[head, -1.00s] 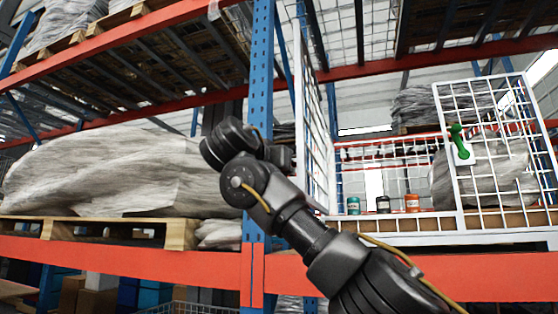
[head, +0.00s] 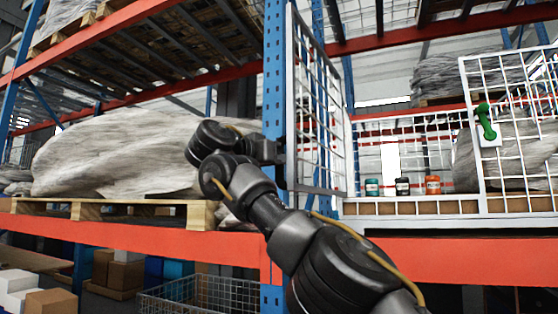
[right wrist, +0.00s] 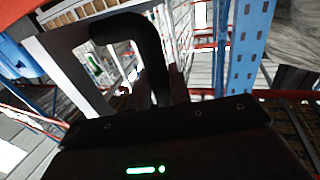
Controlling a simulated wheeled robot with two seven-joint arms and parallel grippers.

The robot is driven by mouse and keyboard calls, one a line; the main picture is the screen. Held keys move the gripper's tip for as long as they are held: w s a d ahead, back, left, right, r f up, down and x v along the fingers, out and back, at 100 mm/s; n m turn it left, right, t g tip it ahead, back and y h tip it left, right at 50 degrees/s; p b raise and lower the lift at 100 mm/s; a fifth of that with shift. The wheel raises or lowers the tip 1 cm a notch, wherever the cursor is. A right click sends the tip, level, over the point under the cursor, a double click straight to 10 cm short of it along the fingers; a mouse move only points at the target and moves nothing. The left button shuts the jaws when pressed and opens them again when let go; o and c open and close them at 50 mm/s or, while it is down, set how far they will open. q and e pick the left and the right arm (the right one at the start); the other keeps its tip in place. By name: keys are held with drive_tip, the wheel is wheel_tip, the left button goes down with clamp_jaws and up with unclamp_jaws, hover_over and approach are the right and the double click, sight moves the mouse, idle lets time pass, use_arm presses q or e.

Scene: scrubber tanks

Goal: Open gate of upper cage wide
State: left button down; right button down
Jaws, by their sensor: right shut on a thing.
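The upper cage (head: 415,207) is a white mesh enclosure on the orange-beamed shelf. Its gate (head: 318,110), a white mesh panel, stands swung out at the cage's left side beside the blue post, seen at a steep angle. My right gripper (head: 277,153) is at the gate's near edge and shut on it; the fingertips are largely hidden. In the right wrist view, a dark curved bar (right wrist: 150,45) and a pale flat frame bar (right wrist: 65,75) lie just ahead of the gripper body. A green handle (head: 486,121) sits on the mesh panel at right. My left gripper is not in view.
Teal, black and orange cans (head: 432,185) stand inside the cage near the opening, with a wrapped load (head: 510,155) behind. A blue post (head: 274,80) is close to my gripper. A wrapped load (head: 110,150) on a pallet (head: 100,210) fills the left bay.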

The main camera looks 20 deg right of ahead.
drive_tip(key=c, duration=1.6)
unclamp_jaws()
drive_tip(key=shift+r, duration=0.1)
drive_tip(key=shift+o, duration=1.3)
drive_tip(key=shift+d, duration=0.25)
drive_tip(key=shift+a, duration=0.25)
drive_tip(key=b+v, duration=0.1)
drive_tip(key=v, duration=0.9)
drive_tip(key=shift+s+b, duration=0.2)
drive_tip(key=shift+b, duration=0.1)
drive_tip(key=shift+a, duration=0.1)
